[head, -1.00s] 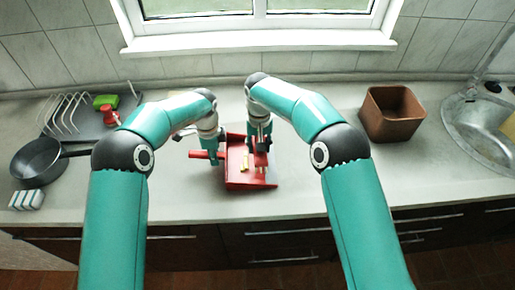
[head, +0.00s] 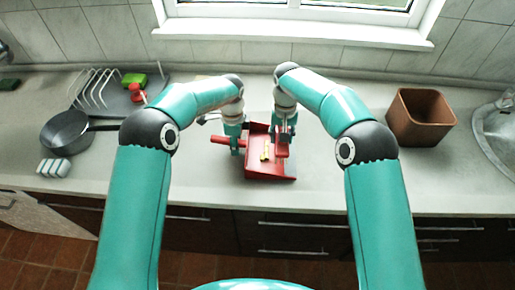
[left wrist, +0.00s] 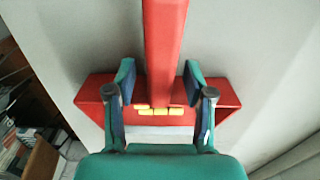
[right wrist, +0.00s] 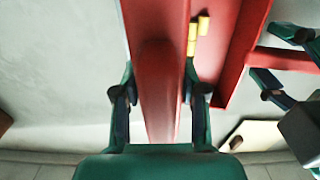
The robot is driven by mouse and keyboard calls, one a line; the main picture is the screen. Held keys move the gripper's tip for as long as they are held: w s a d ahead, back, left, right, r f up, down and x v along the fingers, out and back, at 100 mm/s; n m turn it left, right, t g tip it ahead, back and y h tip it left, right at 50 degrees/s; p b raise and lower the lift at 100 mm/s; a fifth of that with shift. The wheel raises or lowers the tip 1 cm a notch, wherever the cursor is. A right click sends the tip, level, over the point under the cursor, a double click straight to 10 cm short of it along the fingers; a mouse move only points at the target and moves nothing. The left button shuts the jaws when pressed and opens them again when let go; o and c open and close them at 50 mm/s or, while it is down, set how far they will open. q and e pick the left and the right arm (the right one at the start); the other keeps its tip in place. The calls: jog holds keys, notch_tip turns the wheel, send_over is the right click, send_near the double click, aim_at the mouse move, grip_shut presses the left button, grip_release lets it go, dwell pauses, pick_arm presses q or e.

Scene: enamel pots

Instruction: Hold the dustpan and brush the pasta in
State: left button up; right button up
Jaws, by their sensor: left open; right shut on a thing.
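The red dustpan (head: 254,172) lies on the counter, its handle (head: 222,139) pointing left. Small yellow pasta pieces (head: 265,153) lie within the pan's outline; they also show in the left wrist view (left wrist: 160,111) and right wrist view (right wrist: 192,42). My left gripper (head: 237,148) is open, its fingers apart on either side of the dustpan handle (left wrist: 163,50). My right gripper (head: 284,140) is shut on the red brush (right wrist: 156,90), held over the right part of the pan. The brush's bristles are hidden in the right wrist view.
A brown square pot (head: 418,118) stands at the right, beside the sink (head: 495,130). The counter front of the dustpan is clear.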

pick_arm(q)
notch_tip(320, 180, up, 18)
dwell(0.7)
jog(key=shift+f, duration=0.1)
dwell(0.3)
